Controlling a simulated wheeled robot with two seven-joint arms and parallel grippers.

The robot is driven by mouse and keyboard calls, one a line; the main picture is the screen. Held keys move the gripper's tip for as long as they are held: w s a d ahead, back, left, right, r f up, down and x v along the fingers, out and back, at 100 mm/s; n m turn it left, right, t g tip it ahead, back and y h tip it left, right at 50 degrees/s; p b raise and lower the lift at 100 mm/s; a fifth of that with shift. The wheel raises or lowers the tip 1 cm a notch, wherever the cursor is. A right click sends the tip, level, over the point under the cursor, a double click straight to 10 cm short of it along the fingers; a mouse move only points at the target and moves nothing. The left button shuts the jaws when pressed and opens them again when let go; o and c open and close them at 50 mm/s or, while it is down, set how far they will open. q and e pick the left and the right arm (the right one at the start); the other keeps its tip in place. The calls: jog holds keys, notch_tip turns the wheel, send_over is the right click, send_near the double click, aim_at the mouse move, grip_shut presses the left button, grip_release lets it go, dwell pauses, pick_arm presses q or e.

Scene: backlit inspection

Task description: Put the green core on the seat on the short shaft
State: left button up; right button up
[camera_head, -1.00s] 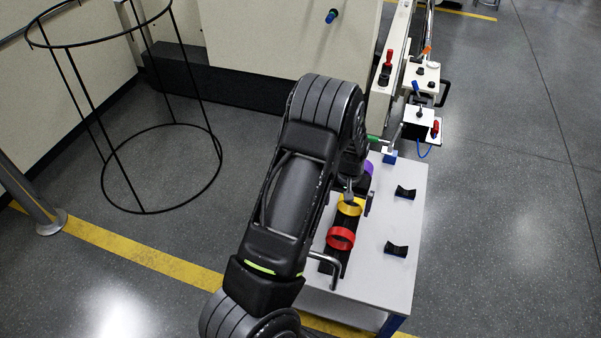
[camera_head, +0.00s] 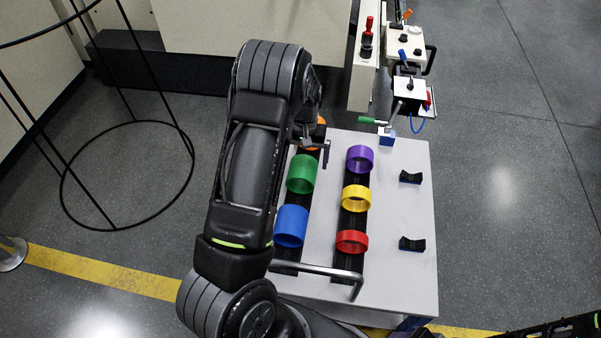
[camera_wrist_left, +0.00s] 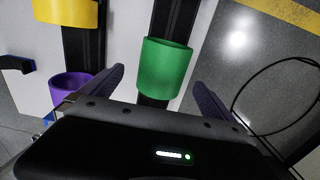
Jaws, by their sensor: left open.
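The green core (camera_head: 301,174) is a short open ring in the middle of the left black rail on the white table, with the blue core (camera_head: 291,226) in front of it and the orange core (camera_head: 318,134) behind. My left gripper (camera_head: 311,150) is over this rail near the green core, partly hidden by its own arm. In the left wrist view its open fingers stand on both sides of the green core (camera_wrist_left: 165,68), and nothing is gripped. I cannot tell which part is the short shaft or its seat.
The right rail holds purple (camera_head: 360,159), yellow (camera_head: 356,198) and red (camera_head: 351,242) cores. Two black V-shaped blocks (camera_head: 411,177) (camera_head: 412,243) stand on the otherwise clear right side of the white table (camera_head: 395,285). A fixture with a green-tipped handle (camera_head: 372,121) stands at the back edge.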

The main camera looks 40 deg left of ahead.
aim_at(302, 182)
pick_arm(q)
jog(key=shift+f, duration=1.3)
jog(key=shift+s+a+f+b, duration=0.15)
jog(key=shift+f+b, duration=0.2)
jog(key=shift+f, duration=1)
jog(key=shift+s+d+f+b, duration=0.1)
jog(key=shift+f+b, duration=0.25)
jog(key=shift+f, duration=0.95)
jog(key=c, duration=1.5)
jog(key=shift+o, duration=0.2)
jog(key=shift+r, duration=0.15)
